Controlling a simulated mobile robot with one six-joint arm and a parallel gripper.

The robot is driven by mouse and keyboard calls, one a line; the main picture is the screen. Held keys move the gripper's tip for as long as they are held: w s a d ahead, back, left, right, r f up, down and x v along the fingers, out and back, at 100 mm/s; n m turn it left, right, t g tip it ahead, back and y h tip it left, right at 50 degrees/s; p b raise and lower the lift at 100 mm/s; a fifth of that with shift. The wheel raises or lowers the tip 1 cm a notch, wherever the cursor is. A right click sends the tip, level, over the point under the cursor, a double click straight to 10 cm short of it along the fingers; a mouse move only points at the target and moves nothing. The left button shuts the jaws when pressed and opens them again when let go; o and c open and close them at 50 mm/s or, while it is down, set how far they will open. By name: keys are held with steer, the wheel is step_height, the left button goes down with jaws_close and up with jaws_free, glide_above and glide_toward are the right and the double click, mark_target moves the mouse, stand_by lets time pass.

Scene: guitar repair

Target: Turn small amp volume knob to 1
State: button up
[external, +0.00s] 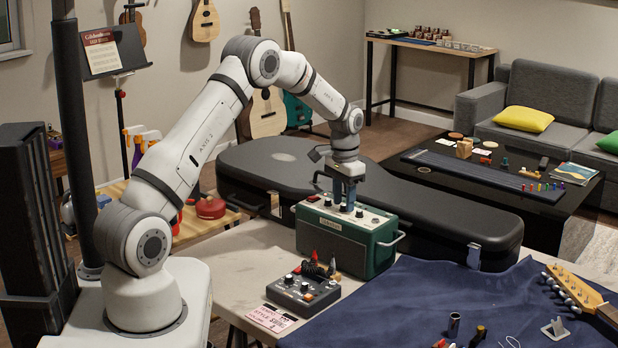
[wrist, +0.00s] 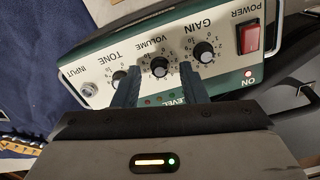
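The small amp (external: 335,243) is a green box with a white top panel, standing on the bench. In the wrist view its panel (wrist: 105,62) appears upside down. The black volume knob (wrist: 159,67) sits between the tone knob (wrist: 119,77) and the gain knob (wrist: 203,52). My gripper (wrist: 158,69) points down over the panel, its two blue fingers open on either side of the volume knob, with a visible gap at each side. In the external view my gripper (external: 344,204) is at the amp's top. The volume knob's exact setting is too small to read.
A red power switch (wrist: 249,37) with a lit ON lamp and an input jack (wrist: 87,89) flank the knobs. A black guitar case (external: 440,208) lies behind the amp. A pedal (external: 303,293) stands in front. A blue cloth (external: 400,303) covers the bench at right.

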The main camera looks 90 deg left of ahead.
steer(key=shift+f, duration=0.3)
jaws_close()
steer(key=shift+n, duration=0.3)
steer(key=shift+n+b, duration=0.9)
steer(key=shift+n, duration=0.3)
steer(key=shift+n+b, duration=0.5)
steer(key=shift+n, duration=0.9)
steer(key=shift+r, duration=0.1)
